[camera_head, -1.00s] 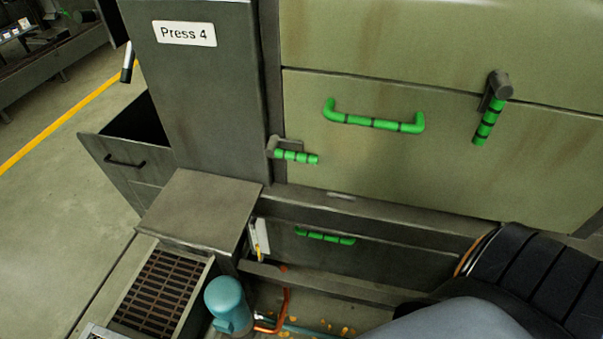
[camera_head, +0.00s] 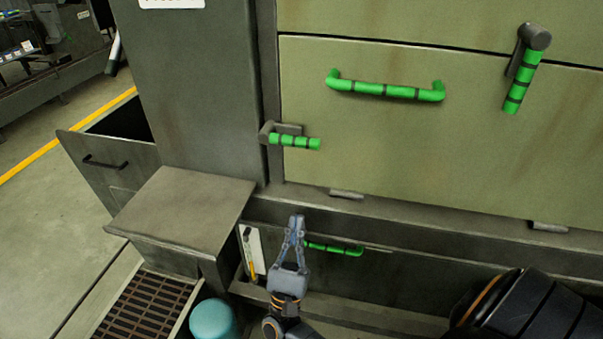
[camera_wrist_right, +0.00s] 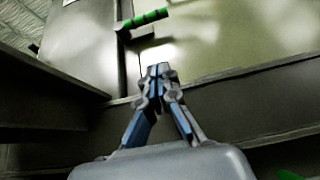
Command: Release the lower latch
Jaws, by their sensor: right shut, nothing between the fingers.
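The lower latch (camera_head: 292,141) is a green banded grip on a grey pivot at the left edge of the olive panel (camera_head: 420,150). Its grip points right, almost level. It also shows at the top of the right wrist view (camera_wrist_right: 145,20). My right gripper (camera_head: 297,219) is shut and empty, below the latch in the head view and apart from it. In the right wrist view its closed fingertips (camera_wrist_right: 157,70) point toward the panel, below the latch. Another green latch (camera_head: 520,75) at the upper right hangs down, slightly tilted. My left gripper is out of view.
A green bar handle (camera_head: 387,90) is on the panel. Another green handle (camera_head: 340,248) on the lower front is partly behind my gripper. A grey box top (camera_head: 180,205) juts out at left, above a grate (camera_head: 150,305) and beside a blue cylinder (camera_head: 213,320).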

